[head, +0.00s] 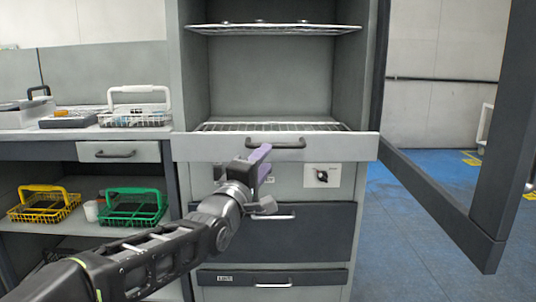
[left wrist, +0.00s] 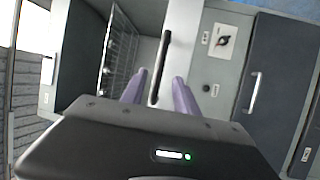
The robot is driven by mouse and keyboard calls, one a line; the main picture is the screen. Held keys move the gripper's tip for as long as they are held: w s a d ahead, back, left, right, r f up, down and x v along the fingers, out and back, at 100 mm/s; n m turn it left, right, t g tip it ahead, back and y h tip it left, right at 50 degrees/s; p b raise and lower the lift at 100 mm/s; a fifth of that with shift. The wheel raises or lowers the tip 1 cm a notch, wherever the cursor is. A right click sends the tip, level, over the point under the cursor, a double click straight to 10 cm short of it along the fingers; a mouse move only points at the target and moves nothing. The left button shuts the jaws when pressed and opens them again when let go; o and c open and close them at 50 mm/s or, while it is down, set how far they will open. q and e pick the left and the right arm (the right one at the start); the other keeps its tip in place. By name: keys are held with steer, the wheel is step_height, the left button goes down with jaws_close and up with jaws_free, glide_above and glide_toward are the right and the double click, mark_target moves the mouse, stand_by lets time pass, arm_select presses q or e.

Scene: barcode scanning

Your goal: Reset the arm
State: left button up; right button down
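My left gripper (head: 262,163) has purple fingers. In the head view it is in front of the cabinet, just below and beside the dark handle (head: 276,143) of the pulled-out wire-rack drawer (head: 190,147). In the left wrist view the fingers (left wrist: 159,90) are apart, with the handle (left wrist: 164,50) showing in the gap between them. No object is gripped. I cannot tell whether the fingertips reach around the handle or stop short of it. My right gripper is in neither view.
A cabinet door (head: 491,150) stands open at the right. Grey drawers (head: 310,222) lie below the rack. At the left, a white basket (head: 138,111) stands on the counter; yellow (head: 45,205) and green (head: 133,208) baskets stand on the shelf below. Blue floor (head: 390,250) is clear at right.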

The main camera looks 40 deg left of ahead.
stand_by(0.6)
